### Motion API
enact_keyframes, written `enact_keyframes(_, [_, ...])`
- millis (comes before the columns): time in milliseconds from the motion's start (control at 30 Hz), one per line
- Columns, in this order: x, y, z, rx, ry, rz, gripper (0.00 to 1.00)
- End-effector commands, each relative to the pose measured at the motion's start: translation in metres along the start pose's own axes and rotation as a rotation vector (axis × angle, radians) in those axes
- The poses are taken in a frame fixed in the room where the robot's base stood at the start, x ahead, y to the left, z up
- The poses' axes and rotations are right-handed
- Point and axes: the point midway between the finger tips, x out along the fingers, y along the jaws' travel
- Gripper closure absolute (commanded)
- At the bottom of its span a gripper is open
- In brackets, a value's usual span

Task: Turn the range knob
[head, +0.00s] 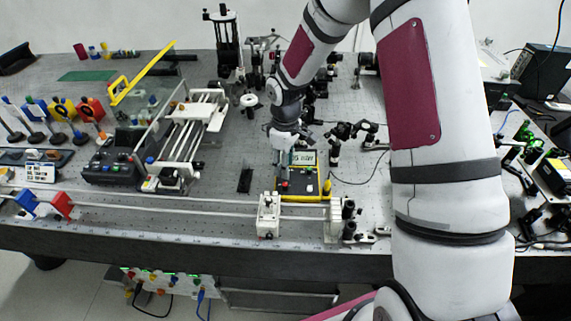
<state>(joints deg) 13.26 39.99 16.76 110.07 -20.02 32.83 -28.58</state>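A small instrument (304,188) with a yellow rim, a dark front face and a lit green display (304,158) sits on the optical bench just right of the picture's middle. A small red control and a blue control show on its face. I cannot make out which part is the range knob; my gripper may hide it. My gripper (281,174) points down over the left side of the instrument, with its fingertips close to the face. Whether it touches anything cannot be seen. The fingers look close together, but their gap is too small to judge.
A white block (268,215) on a long rail (160,208) stands in front of the instrument. A black post mount (335,145) is to its right. A dark control box (112,168) and a slide frame (190,135) are at left.

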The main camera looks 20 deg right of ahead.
Motion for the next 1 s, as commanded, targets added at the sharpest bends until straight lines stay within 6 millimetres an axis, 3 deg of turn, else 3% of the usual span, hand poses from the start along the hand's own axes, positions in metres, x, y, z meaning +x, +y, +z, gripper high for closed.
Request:
enact_keyframes(400, [-0.077,0.001,-0.001,0.001,0.004,0.004,0.65])
enact_keyframes(600, [-0.105,0.001,0.0,0.002,0.002,0.003,0.65])
enact_keyframes(1000, [-0.116,0.0,0.0,0.0,0.001,0.001,0.65])
